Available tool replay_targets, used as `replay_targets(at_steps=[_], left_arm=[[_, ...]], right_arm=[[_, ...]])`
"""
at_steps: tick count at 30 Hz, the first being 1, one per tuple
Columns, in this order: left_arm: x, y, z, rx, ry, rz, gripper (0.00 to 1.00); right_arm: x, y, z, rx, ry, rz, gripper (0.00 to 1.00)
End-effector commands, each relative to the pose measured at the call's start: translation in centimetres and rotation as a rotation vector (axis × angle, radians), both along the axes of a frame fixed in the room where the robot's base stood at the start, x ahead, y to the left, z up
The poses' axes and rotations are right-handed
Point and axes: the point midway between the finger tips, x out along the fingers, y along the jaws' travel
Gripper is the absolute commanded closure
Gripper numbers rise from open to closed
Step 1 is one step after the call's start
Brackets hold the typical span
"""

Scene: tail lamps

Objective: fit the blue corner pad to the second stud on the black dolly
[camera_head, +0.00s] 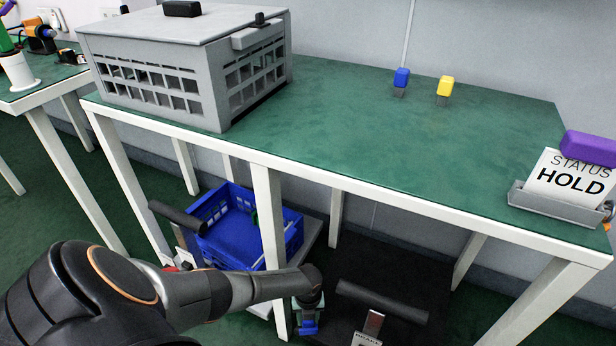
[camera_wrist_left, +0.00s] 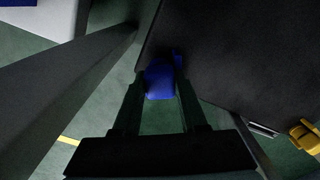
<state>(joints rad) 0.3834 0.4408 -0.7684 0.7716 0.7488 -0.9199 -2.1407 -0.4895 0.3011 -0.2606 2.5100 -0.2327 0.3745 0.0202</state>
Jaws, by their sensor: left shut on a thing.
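My left gripper (camera_head: 308,314) reaches down below the green table, at the left edge of the black dolly (camera_head: 340,270). It is shut on a blue corner pad (camera_head: 308,329). In the left wrist view, the pad (camera_wrist_left: 160,80) sits between the two fingers (camera_wrist_left: 158,100), beside the edge of the black deck (camera_wrist_left: 235,50). I cannot tell whether it touches a stud; the second stud is not clearly visible. A yellow piece (camera_wrist_left: 305,137) shows at the right of the wrist view. My right gripper is not in view.
A table leg (camera_head: 270,240) stands just left of the gripper. A dark handle bar (camera_head: 382,300) rises at the dolly's front. A blue crate (camera_head: 243,225) is to the left. Above, the green table (camera_head: 350,140) bears a grey crate (camera_head: 190,60), blue and yellow blocks (camera_head: 401,77) and a HOLD sign (camera_head: 570,180).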

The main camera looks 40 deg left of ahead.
Motion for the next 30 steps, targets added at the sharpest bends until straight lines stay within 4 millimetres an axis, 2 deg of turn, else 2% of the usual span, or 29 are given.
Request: replay_targets(at_steps=[1, 10, 21, 26, 30], left_arm=[[0.0, 0.0, -0.1, -0.001, 0.001, 0.001, 0.57], [0.0, 0.0, -0.1, 0.000, 0.000, 0.001, 0.24], [0.0, 0.0, 0.1, -0.001, -0.001, 0.001, 0.23], [0.0, 0.0, 2.9, -0.001, -0.001, 0.000, 0.23], [0.0, 0.0, 5.9, -0.001, -0.002, 0.000, 0.23]], right_arm=[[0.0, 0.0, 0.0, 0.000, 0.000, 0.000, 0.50], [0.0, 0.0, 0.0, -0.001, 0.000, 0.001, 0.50], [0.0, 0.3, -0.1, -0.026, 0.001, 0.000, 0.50], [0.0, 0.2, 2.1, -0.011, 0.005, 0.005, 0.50], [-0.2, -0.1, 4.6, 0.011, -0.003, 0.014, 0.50]])
